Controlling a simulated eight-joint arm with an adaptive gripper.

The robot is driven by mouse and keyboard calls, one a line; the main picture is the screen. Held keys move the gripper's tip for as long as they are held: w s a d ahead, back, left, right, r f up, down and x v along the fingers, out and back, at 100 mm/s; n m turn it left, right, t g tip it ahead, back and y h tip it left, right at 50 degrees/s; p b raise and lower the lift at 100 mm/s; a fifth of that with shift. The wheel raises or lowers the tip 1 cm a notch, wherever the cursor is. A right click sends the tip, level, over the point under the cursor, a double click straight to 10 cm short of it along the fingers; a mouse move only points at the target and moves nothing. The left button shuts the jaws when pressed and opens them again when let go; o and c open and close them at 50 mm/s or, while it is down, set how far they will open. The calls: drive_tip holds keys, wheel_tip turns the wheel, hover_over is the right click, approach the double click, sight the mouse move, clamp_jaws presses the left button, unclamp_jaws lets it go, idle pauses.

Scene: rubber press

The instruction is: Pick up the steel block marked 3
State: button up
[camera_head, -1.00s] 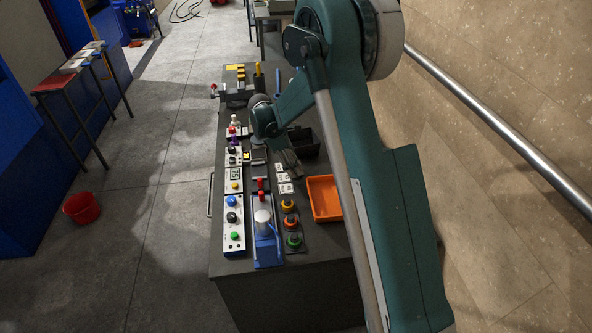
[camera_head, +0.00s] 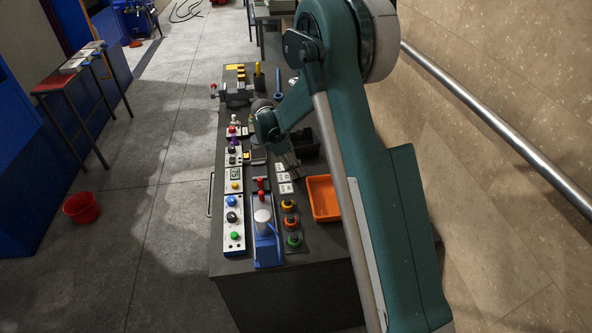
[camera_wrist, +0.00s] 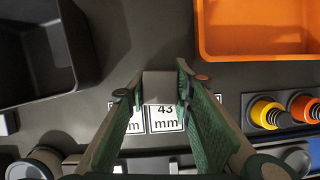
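In the wrist view, my gripper (camera_wrist: 160,78) points down with its two green-padded fingers apart. A plain grey block (camera_wrist: 158,90) shows between the fingertips, close to both; I cannot tell whether they touch it. No number can be read on its visible face. In the head view, my gripper (camera_head: 289,162) is small and low over the bench, just above the row of white cards (camera_head: 284,178); the block cannot be made out there.
An orange tray (camera_wrist: 260,48) and a dark bin (camera_wrist: 78,60) stand close on either side. Yellow and orange ringed knobs (camera_wrist: 268,112) sit at the right. In the head view, a blue press (camera_head: 265,240) and button panels (camera_head: 233,215) occupy the bench front.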

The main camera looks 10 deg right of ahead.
clamp_jaws()
drive_tip(key=shift+r, duration=0.1)
drive_tip(key=shift+r, duration=4.9)
